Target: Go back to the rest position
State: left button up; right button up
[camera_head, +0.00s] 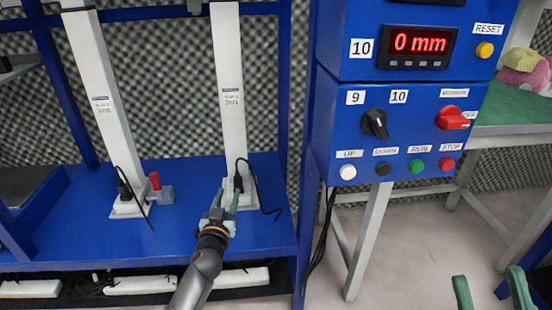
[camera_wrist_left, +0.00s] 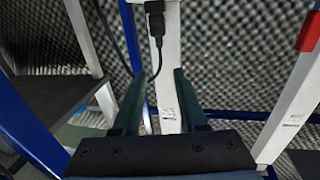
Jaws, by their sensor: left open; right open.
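My left gripper (camera_head: 229,192) is open in front of the foot of the right white post (camera_head: 229,80). In the left wrist view its two dark green fingers (camera_wrist_left: 160,75) stand apart with nothing held between them. The white post (camera_wrist_left: 168,85) and a black plug with a cable (camera_wrist_left: 155,18) show beyond the fingers. In the head view the plug (camera_head: 239,181) sits at the post's foot, close to the fingertips; I cannot tell whether they touch. My right gripper (camera_head: 488,285) shows only as two green fingers, apart and empty, at the bottom right edge.
A blue control box (camera_head: 340,120) with knobs, buttons and a red "0 mm" display stands right of centre. Another white post (camera_head: 105,100) rises at the left above the blue shelf (camera_head: 190,195). A green-topped table (camera_head: 505,110) stands at the right, with open floor before it.

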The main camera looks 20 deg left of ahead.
pick_arm(q)
jog(key=s+d+r+m+t+h+p, duration=0.35)
jog(key=s+d+r+m+h, duration=1.25)
jog(key=s+d+r+h, duration=0.75)
notch_tip(320, 180, up, 3)
jog(key=w+n+y+p, duration=0.3)
jog(key=n+y+p, duration=0.2)
jog(key=y+p, duration=0.4)
pick_arm(e)
jog(key=w+d+m+g+h+p, duration=0.35)
jog(key=w+m+h+p, duration=0.35)
jog(key=h+p, duration=0.35)
pick_arm(q)
jog(key=s+a+f+n+g+y+p, duration=0.4)
jog(key=s+f+g+p, duration=0.4)
jog(key=p, duration=0.8)
jog(key=f+n+g+y, duration=0.1)
jog(key=g+y, duration=0.1)
jog(key=g, duration=0.1)
jog(key=shift+p, duration=0.35)
pick_arm(e)
jog(key=s+d+f+m+g+h, duration=0.2)
jog(key=s+f+m+g, duration=0.1)
jog(key=s+f+g, duration=0.3)
jog(key=s+g, duration=0.2)
jog(key=s, duration=0.1)
jog(key=shift+s+f+g, duration=0.35)
jog(key=shift+s, duration=0.05)
